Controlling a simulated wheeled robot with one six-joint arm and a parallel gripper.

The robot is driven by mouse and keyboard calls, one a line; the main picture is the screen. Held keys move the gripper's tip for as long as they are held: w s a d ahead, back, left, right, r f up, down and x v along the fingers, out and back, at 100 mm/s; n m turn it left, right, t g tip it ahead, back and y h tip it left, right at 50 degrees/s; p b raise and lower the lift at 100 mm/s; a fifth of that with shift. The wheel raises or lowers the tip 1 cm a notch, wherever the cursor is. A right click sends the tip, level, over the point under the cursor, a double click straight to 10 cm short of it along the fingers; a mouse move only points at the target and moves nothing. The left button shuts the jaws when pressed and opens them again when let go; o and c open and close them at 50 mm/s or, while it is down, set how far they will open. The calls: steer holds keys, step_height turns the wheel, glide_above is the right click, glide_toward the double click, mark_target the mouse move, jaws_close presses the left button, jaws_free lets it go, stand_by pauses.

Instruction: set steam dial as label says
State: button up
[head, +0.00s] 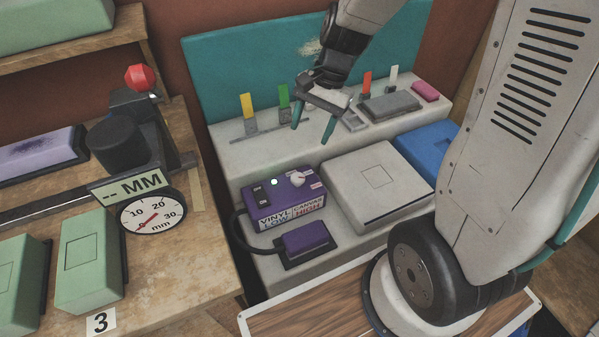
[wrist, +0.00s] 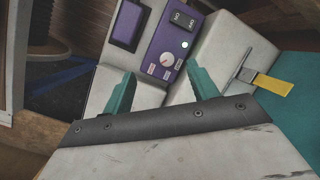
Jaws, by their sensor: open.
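The steam dial is a white knob (head: 297,179) on top of a purple control box (head: 262,204). Its pointer direction is too small to tell. The box front carries a label (head: 291,216) reading "VINYL LOW" and "CANVAS HIGH". My gripper (head: 312,130) has two teal fingers, is open and empty, and hangs above and behind the box, apart from the dial. It also shows in the wrist view (wrist: 161,80).
A purple pad (head: 306,243) lies in front of the box, and a pale block (head: 377,185) stands to its right. Yellow (head: 248,107) and green (head: 283,97) tabs stand behind it. A gauge (head: 152,214) and green blocks (head: 90,260) occupy the left bench.

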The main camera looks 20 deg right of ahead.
mark_target(298, 177)
steer(key=w+f+m, duration=0.1)
steer(key=f+m, duration=0.1)
steer(key=f, duration=0.4)
steer(key=w+f+m, duration=0.1)
steer(key=f+m, duration=0.1)
steer(key=f, duration=0.5)
steer(key=w+a+f+m, duration=0.1)
steer(key=w+f, duration=0.1)
steer(key=f, duration=0.5)
steer(key=shift+m+y, duration=0.4)
